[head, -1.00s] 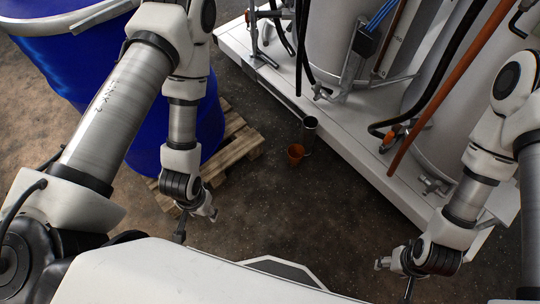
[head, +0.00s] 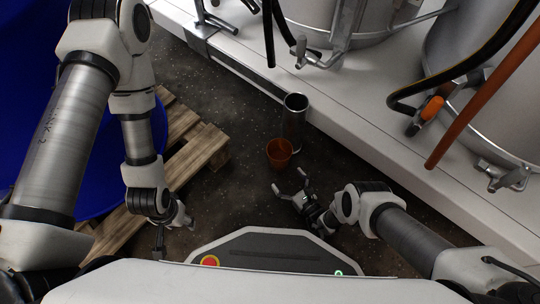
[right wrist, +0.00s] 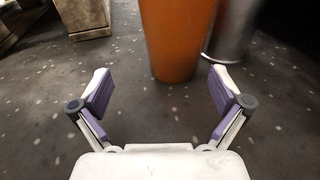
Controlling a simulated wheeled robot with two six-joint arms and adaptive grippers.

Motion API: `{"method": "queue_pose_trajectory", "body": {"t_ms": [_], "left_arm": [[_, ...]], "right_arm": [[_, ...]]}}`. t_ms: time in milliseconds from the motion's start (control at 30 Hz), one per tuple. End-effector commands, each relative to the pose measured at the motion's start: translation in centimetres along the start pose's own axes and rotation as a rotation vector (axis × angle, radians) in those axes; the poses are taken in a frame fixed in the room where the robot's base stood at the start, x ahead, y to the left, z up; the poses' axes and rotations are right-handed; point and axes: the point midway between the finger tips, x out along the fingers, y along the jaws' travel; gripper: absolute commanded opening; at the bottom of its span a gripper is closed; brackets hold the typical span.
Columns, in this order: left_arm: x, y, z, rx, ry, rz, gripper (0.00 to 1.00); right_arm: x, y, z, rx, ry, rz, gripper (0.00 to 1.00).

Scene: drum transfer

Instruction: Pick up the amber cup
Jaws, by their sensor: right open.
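The amber cup (head: 279,154) stands upright on the dark floor in the head view, just in front of a taller metal cylinder (head: 294,120). In the right wrist view the amber cup (right wrist: 176,38) is ahead of the jaws, its upper part cut off by the frame. My right gripper (head: 291,183) is open and empty, a little short of the cup and apart from it. Its two pads also show spread in the right wrist view (right wrist: 160,95). My left gripper (head: 175,236) hangs low at the left by the pallet; its jaws are too small to read.
A wooden pallet (head: 190,158) with a blue drum (head: 95,195) stands at the left. A white platform (head: 365,140) with tanks, hoses and valves fills the right and back. The metal cylinder (right wrist: 232,30) is close behind the cup. Floor around the cup's front is clear.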

Motion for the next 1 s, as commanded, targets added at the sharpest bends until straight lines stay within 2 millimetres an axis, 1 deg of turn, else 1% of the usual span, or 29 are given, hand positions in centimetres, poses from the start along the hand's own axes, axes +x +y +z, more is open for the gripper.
{"method": "queue_pose_trajectory", "body": {"t_ms": [33,133,367,500,600,800,833,867,900,967,1000], "left_arm": [[0.7,0.0,0.1,0.001,-0.001,0.000,0.49],[1.2,0.0,0.1,0.001,-0.001,0.000,0.49],[2.6,0.0,0.0,0.000,-0.001,0.000,0.49],[4.1,-0.1,0.0,-0.003,0.001,-0.001,0.49],[4.5,-0.1,-0.1,-0.005,0.002,-0.001,0.49],[4.3,-0.1,-0.1,-0.005,0.003,-0.001,0.49],[4.3,-0.1,-0.1,-0.005,0.003,-0.001,0.49],[4.3,-0.1,-0.1,-0.005,0.003,-0.001,0.49],[4.3,-0.1,-0.1,-0.005,0.003,-0.001,0.49],[4.3,-0.1,-0.1,-0.005,0.003,-0.001,0.49],[4.3,-0.1,-0.1,-0.005,0.003,-0.001,0.49]], "right_arm": [[-0.2,-0.3,-0.6,0.006,-0.041,-0.056,1.00],[0.2,-1.0,-0.3,0.009,-0.086,-0.114,1.00],[3.4,-1.4,0.3,0.010,-0.087,-0.116,1.00],[5.9,-1.8,0.6,0.010,-0.086,-0.116,1.00],[7.0,-1.9,0.9,0.010,-0.085,-0.115,1.00],[7.1,-1.9,1.2,0.011,-0.083,-0.115,1.00],[7.1,-1.9,1.2,0.011,-0.083,-0.115,0.96],[7.1,-1.9,1.2,0.011,-0.083,-0.115,0.86],[7.1,-1.9,1.2,0.011,-0.083,-0.115,0.72],[7.1,-1.9,1.2,0.011,-0.083,-0.115,0.50],[7.1,-1.9,1.2,0.011,-0.082,-0.115,0.36]]}}
